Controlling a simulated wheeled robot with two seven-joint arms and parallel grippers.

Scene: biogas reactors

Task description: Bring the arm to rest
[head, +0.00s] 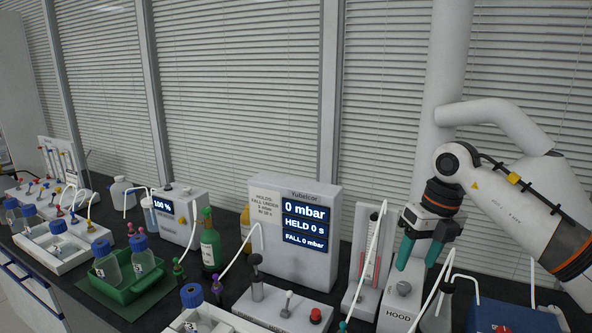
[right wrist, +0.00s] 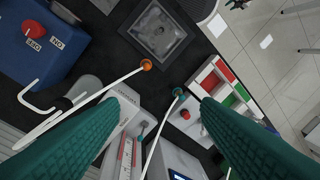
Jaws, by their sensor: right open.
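My right gripper (head: 420,250) is in the head view at the right, its arm coming in from the right edge. Its two teal fingers point down and stand apart, with nothing visible between them. It hangs over the white unit marked HOOD (head: 402,306), near the back of the bench. In the right wrist view both teal fingers show wide apart, with the bench and tubing beyond them. My left gripper is not in either view.
A pressure box reading 0 mbar (head: 293,232) stands left of my right gripper. Thin white tubes, an orange-capped fitting (right wrist: 146,65) and a blue box (right wrist: 55,45) are close by. Blue-capped bottles (head: 105,262) sit in a green tray (head: 125,295) at left. Blinds stand behind.

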